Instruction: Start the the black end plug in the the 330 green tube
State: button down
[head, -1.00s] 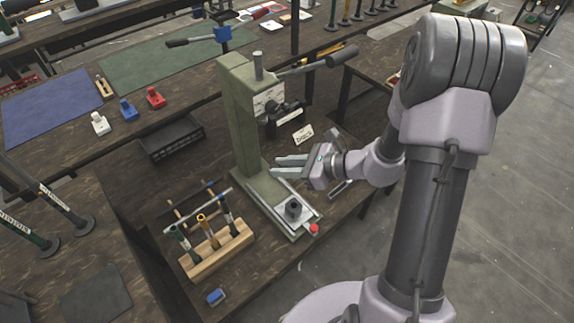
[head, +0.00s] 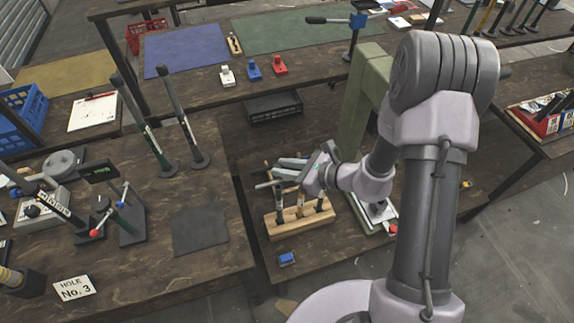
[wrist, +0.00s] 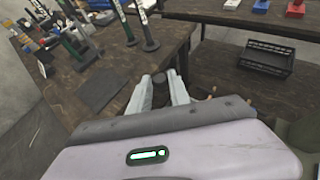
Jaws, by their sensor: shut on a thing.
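My gripper (head: 275,167) reaches left above the wooden tool rack. In the wrist view its fingers (wrist: 160,84) are shut on a short dark cylinder, which looks like the black end plug (wrist: 160,94). The plug is not clear in the head view. One is the left tube (head: 146,135); the other is the right tube (head: 184,122). They also show in the wrist view, the left tube (wrist: 122,20) and the right tube (wrist: 147,28). I cannot read which is the 330. The gripper is apart from both.
The wooden rack (head: 300,222) holds several upright tools below my gripper. A green press (head: 362,95) stands behind my arm. A dark mat (head: 199,229) lies on the left table. A black crate (head: 274,107) sits behind the rack. A small press (head: 125,215) stands left.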

notch_tip(320, 180, down, 6)
jog(key=b, duration=0.5)
jog(key=shift+r+b, duration=0.1)
jog(key=shift+b, duration=0.2)
jog(key=shift+f+b, duration=1.2)
jog(key=shift+b, duration=0.2)
dwell(1.1)
jog(key=c, duration=1.1)
grip_release()
jog(key=shift+r, duration=0.1)
jog(key=p+v, duration=0.5)
jog(key=v, duration=1.2)
jog(key=shift+d, duration=0.25)
jog(key=shift+w, duration=0.1)
